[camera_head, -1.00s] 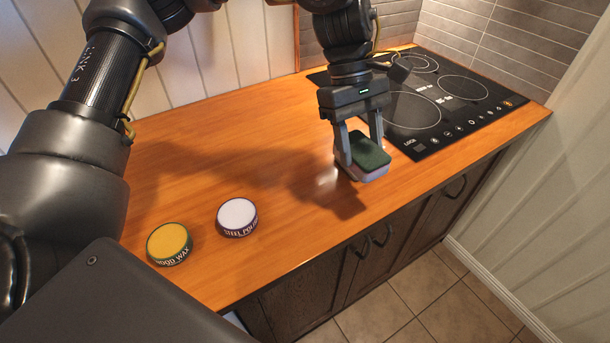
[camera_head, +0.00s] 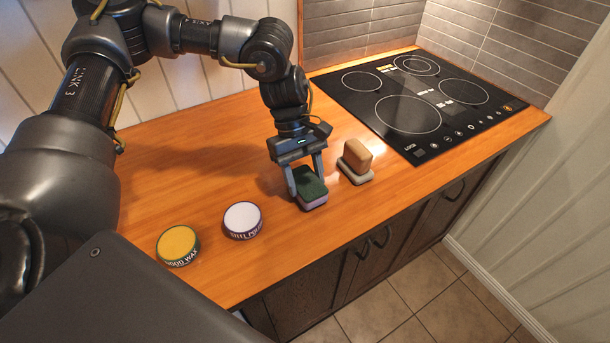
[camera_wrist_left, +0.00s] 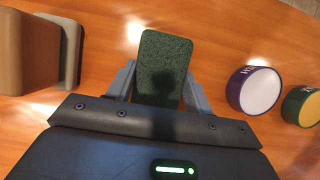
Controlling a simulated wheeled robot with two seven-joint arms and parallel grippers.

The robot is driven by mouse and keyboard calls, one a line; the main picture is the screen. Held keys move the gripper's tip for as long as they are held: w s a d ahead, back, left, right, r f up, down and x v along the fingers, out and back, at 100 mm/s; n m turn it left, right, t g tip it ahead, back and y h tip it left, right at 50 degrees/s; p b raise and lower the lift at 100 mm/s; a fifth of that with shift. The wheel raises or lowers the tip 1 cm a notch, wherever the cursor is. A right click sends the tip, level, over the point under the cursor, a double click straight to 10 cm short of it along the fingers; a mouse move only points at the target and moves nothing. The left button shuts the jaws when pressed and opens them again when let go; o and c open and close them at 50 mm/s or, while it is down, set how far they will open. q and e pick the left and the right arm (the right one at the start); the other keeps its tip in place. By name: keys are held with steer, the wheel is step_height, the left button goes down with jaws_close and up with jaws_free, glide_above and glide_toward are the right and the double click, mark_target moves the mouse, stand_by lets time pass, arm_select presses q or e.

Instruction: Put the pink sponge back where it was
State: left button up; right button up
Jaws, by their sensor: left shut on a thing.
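The sponge (camera_head: 311,189) has a dark green top and a pinkish-purple lower side. My left gripper (camera_head: 309,183) is shut on it, one finger on each side, low over the wooden counter. I cannot tell whether its underside touches the wood. In the left wrist view the green face (camera_wrist_left: 162,65) lies between the fingers. A tan block (camera_head: 357,155) stands on a grey slab (camera_head: 362,177) just right of the held sponge, apart from it; it also shows in the left wrist view (camera_wrist_left: 25,50). My right gripper is not in view.
A white-lidded tin (camera_head: 243,219) and a yellow-lidded wood wax tin (camera_head: 178,243) stand to the left of the sponge. A black cooktop (camera_head: 425,105) lies to the right. The counter (camera_head: 240,130) is clear behind; its front edge is close.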

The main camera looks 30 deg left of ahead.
arm_select(q)
steer(key=shift+f, duration=0.3)
steer(key=o, duration=0.9)
steer(key=shift+f, duration=0.1)
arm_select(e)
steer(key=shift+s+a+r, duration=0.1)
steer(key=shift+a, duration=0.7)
arm_select(q)
steer(key=b+v, duration=0.1)
steer(key=v, duration=1.1)
steer(key=shift+w+d, duration=0.1)
steer(key=shift+d, duration=0.05)
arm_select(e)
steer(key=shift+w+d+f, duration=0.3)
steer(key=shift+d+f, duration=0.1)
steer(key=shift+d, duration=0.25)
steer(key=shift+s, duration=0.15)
